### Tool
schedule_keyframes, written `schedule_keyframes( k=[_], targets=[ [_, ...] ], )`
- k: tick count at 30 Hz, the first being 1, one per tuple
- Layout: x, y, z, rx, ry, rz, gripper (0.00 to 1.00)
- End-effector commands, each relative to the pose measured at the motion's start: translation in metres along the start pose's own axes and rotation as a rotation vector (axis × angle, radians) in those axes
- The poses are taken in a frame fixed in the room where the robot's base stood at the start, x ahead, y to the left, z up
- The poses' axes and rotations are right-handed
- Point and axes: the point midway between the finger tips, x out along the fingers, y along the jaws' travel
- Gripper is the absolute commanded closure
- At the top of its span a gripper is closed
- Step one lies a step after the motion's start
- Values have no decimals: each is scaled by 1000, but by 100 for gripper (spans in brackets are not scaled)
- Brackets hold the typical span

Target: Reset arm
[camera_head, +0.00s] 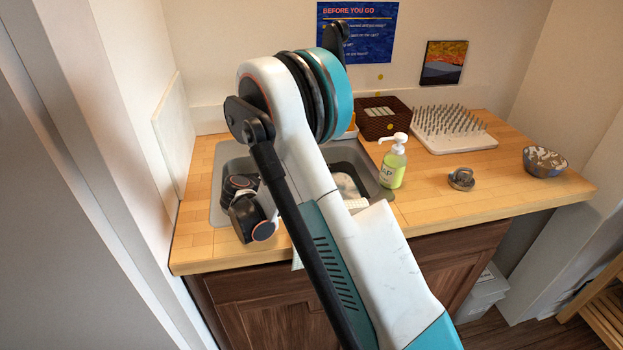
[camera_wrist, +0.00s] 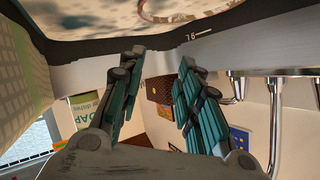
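My gripper (camera_wrist: 160,62) shows in the wrist view with its two teal and black fingers apart. Nothing is visibly held between them. In the head view my white and teal arm reaches over the wooden counter (camera_head: 440,205) and the sink (camera_head: 220,165). Dark parts of my arm are low at the left of the sink. The gripper's fingers cannot be made out there.
A green soap bottle (camera_head: 393,165) stands right of the sink, close to my arm. A brown basket (camera_head: 385,120), a spiked drying rack (camera_head: 450,128), a small metal object (camera_head: 461,179) and a bowl (camera_head: 544,161) are on the counter. Chrome pipes (camera_wrist: 276,120) are close right of my fingers.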

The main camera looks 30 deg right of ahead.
Motion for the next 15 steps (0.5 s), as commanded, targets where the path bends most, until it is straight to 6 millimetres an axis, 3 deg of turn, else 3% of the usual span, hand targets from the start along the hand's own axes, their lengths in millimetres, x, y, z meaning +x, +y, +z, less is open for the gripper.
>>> schedule_keyframes(
  k=[6, 15],
  targets=[
    [-20, 0, 0, 1, 0, 0, 68],
    [-21, 0, 0, 1, 0, 1, 68]
  ],
)
